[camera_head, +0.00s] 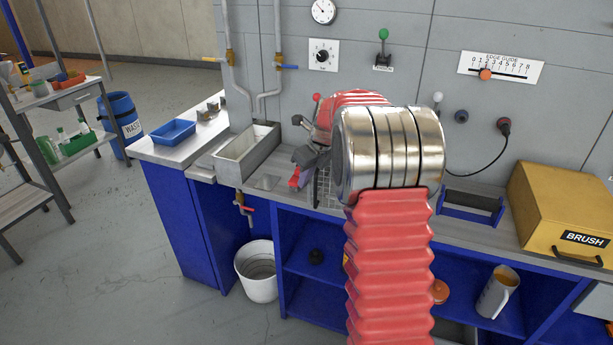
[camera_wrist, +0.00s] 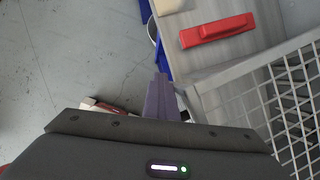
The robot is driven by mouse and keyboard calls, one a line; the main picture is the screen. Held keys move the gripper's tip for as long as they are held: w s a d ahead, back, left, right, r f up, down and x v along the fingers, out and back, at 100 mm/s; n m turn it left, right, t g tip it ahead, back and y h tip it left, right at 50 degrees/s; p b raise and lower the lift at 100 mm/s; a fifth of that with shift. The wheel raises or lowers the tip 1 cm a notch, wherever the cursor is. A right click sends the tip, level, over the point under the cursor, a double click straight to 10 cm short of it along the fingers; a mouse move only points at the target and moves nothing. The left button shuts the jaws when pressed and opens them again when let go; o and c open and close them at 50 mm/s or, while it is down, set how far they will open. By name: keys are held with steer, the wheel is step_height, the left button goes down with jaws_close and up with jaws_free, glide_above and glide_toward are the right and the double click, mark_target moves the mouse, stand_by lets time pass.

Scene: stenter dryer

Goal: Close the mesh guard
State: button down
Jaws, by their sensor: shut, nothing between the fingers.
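The mesh guard is a pale wire grid. In the wrist view the mesh guard (camera_wrist: 285,92) fills the right side, close to my gripper and tilted across the picture. In the head view only a small strip of the mesh guard (camera_head: 323,187) shows, the rest hidden behind my arm. A red handle-like bar (camera_wrist: 218,30) lies ahead and right of my fingers over the grey counter; I cannot tell whether it joins the mesh. My gripper (camera_wrist: 162,82) is shut and empty, left of the mesh and apart from it. The head view shows the gripper (camera_head: 298,157) above the counter.
A grey trough (camera_head: 247,153) and a blue tray (camera_head: 172,132) sit left on the counter. A yellow brush box (camera_head: 560,215) stands at the right. A white bucket (camera_head: 257,270) is on the floor below. The wall behind carries pipes, dials and knobs.

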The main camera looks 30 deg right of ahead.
steer(key=s+a+r, duration=0.2)
steer(key=a+r, duration=0.2)
steer(key=r, duration=0.5)
steer(key=shift+s, duration=0.4)
steer(key=shift+r, duration=0.1)
steer(key=s+a+r+n, duration=0.3)
steer(key=s+a+n, duration=0.4)
steer(key=n, duration=0.1)
steer(key=s+a+r+n, duration=0.2)
steer(key=s+a+n, duration=0.4)
steer(key=s+n, duration=0.15)
steer(key=s+a+f+n, duration=0.2)
steer(key=s+a+n, duration=0.1)
steer(key=s+n, duration=0.6)
steer(key=s+a+f+n+t+h, duration=0.1)
steer(key=s+a+f+n, duration=0.2)
steer(key=s+n, duration=0.5)
steer(key=shift+s+a+n, duration=0.35)
steer(key=shift+s+a, duration=0.35)
steer(key=shift+a, duration=0.05)
